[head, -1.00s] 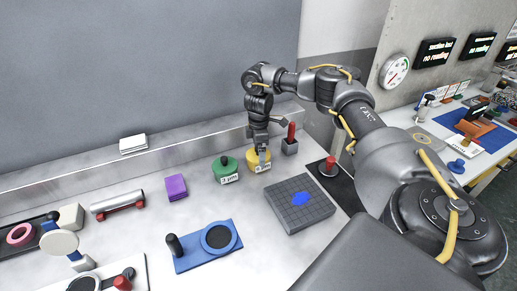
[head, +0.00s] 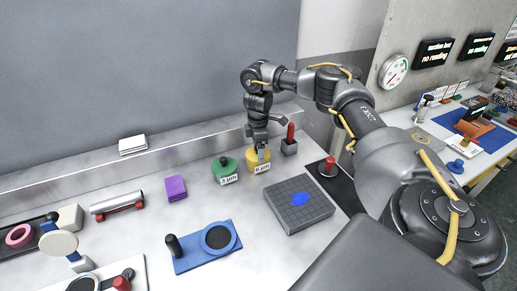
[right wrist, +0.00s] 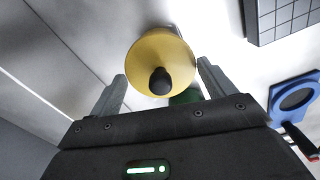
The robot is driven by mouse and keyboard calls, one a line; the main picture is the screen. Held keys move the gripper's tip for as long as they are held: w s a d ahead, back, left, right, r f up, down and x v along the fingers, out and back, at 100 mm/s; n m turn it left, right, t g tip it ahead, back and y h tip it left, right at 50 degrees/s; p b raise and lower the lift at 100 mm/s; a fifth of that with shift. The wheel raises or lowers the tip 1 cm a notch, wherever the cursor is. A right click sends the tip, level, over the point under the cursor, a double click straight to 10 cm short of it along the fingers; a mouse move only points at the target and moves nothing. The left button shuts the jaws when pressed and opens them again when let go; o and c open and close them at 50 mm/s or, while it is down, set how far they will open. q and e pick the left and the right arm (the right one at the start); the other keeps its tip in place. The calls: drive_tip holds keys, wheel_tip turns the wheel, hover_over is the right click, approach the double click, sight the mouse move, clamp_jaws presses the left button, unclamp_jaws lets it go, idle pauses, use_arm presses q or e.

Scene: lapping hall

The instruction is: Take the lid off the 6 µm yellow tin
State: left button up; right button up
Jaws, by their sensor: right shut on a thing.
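The yellow tin (head: 251,168) with a 6 µm label stands on the pale bench beside a green tin (head: 222,177). My right gripper (head: 262,152) points down over the yellow tin and is shut on its lid. In the right wrist view the round yellow lid (right wrist: 150,55) with its black knob (right wrist: 160,82) lies between the two fingers of the gripper (right wrist: 162,70). The lid hides the tin's body there, and I cannot tell whether there is a gap under the lid. My left gripper is out of view.
A grey gridded block (head: 283,211) with a blue patch stands in front of the tins. A holder (head: 289,148) with a red handle is close to the right. A purple block (head: 176,188) and a blue plate (head: 190,262) lie to the left. Bare bench lies between them.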

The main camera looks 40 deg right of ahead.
wheel_tip(320, 180, up, 3)
drive_tip(key=shift+a+r+p, duration=0.1)
drive_tip(key=shift+p, duration=0.25)
drive_tip(key=s+a+r, duration=0.6)
drive_tip(key=a+r, duration=0.3)
drive_tip(key=a, duration=0.3)
drive_tip(key=s+a+f+m, duration=0.2)
drive_tip(key=s+a+m, duration=0.1)
drive_tip(key=a, duration=0.4)
drive_tip(key=s+a+f+m, duration=0.2)
drive_tip(key=s+a, duration=0.1)
drive_tip(key=a, duration=0.4)
drive_tip(key=shift+m, duration=0.4)
